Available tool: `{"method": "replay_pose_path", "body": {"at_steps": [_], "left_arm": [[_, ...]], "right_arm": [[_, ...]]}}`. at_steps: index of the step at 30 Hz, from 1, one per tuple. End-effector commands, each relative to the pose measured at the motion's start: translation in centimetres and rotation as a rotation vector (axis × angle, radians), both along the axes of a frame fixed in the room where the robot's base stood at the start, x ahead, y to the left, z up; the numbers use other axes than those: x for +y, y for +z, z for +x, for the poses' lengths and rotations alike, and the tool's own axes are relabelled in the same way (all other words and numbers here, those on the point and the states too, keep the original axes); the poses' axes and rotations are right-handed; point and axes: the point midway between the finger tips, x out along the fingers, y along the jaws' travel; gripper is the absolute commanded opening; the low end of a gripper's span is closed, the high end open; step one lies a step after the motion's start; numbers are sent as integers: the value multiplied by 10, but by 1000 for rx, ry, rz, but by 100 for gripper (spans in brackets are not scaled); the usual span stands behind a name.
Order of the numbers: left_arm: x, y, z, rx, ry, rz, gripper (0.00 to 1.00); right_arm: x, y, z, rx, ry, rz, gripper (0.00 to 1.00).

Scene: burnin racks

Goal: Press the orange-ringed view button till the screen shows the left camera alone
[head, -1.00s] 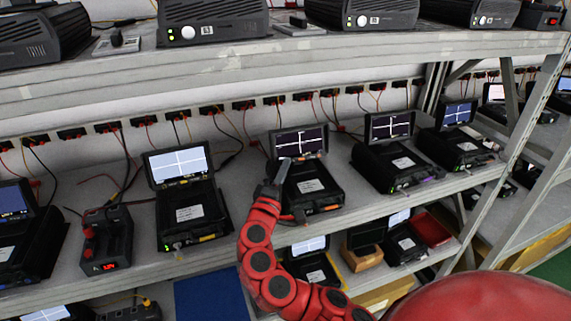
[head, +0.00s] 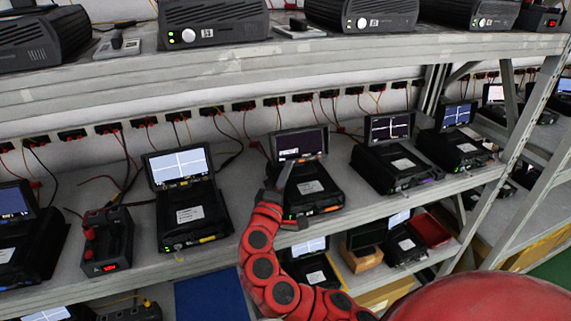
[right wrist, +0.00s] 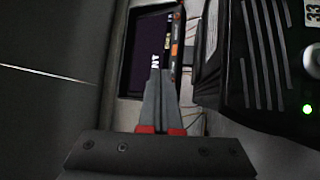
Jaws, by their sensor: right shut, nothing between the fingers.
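The screen (head: 301,143) on the middle black unit (head: 312,184) is dark purple with small white lettering at its lower left. It also shows, turned sideways, in the right wrist view (right wrist: 146,40), where part of the lettering is hidden by my fingers. My right gripper (head: 287,167) is shut and empty, its tips at the lower edge of that screen. In the right wrist view its tips (right wrist: 159,73) reach the button strip beside the screen. A small orange mark (right wrist: 174,49) shows on that strip just past the tips. I cannot tell whether they touch a button. My left gripper is out of view.
Similar units with lit screens stand on both sides, one at left (head: 180,165) and one at right (head: 390,127). A small black device with red knobs (head: 106,240) stands further left. Cables hang along the back wall.

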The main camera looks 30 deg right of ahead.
Motion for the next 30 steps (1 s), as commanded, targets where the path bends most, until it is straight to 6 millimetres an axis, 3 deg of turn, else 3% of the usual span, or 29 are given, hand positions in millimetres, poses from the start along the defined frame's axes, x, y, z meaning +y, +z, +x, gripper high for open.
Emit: {"method": "replay_pose_path", "body": {"at_steps": [5,19,30], "left_arm": [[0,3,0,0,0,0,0],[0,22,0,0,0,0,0],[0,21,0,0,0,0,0]], "right_arm": [[2,3,-4,-1,2,-1,0],[12,16,-43,0,3,-1,0],[13,16,-46,-1,2,0,0]]}}
